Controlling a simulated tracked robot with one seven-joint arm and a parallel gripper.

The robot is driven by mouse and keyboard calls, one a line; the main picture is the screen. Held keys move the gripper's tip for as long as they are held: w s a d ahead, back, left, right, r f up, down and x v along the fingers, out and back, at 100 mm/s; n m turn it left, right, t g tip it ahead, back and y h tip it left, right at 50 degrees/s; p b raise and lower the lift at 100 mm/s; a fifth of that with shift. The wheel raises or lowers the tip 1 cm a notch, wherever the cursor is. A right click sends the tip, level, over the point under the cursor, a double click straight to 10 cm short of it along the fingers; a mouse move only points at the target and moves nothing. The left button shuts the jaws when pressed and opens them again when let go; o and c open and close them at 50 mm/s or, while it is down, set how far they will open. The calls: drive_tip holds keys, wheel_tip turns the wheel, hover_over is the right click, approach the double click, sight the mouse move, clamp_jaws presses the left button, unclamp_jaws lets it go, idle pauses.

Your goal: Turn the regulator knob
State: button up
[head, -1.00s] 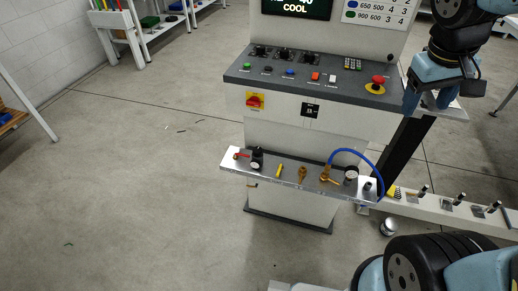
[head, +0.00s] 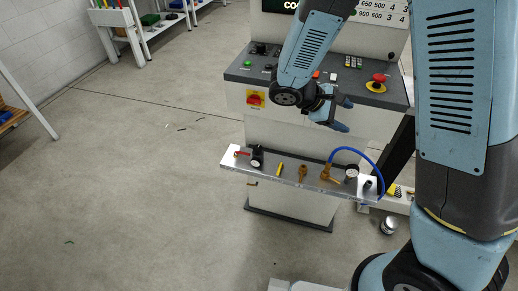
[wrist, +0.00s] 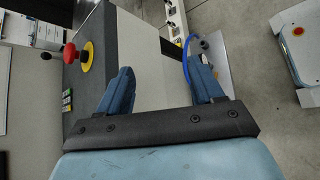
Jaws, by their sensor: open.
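A silver shelf (head: 229,158) juts from the front of the machine's pedestal. Near its left end stands a black knob-like fitting (head: 257,155) with a small pale face, beside a red lever (head: 241,153). Toward the right end a brass fitting (head: 328,175) and a round gauge (head: 351,172) sit by a blue hose (head: 350,150). Which part is the regulator knob is not certain. My gripper (head: 345,114) is open and empty, in front of the console and above the shelf's right half in the picture. In the wrist view its blue fingers (wrist: 160,72) are spread, with no knob between them.
The console (head: 360,92) carries a red emergency button (head: 379,79), also in the wrist view (wrist: 70,53), and a red-yellow switch (head: 255,98). My arm covers part of the console and the right side. Open floor lies left of the pedestal.

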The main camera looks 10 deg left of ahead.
drive_tip(key=a+f+n+t, duration=0.9)
drive_tip(key=a+f+n, duration=0.1)
drive_tip(key=a+f, duration=0.35)
drive_tip(key=n+t+y, duration=0.5)
drive_tip(key=n+y, duration=0.6)
drive_tip(key=n, duration=0.1)
approach(257, 152)
drive_tip(key=w, duration=1.2)
drive_tip(key=shift+a+r, duration=0.1)
drive_tip(key=shift+a, duration=0.1)
drive_tip(key=shift+c, duration=0.3)
drive_tip(key=c, duration=0.9)
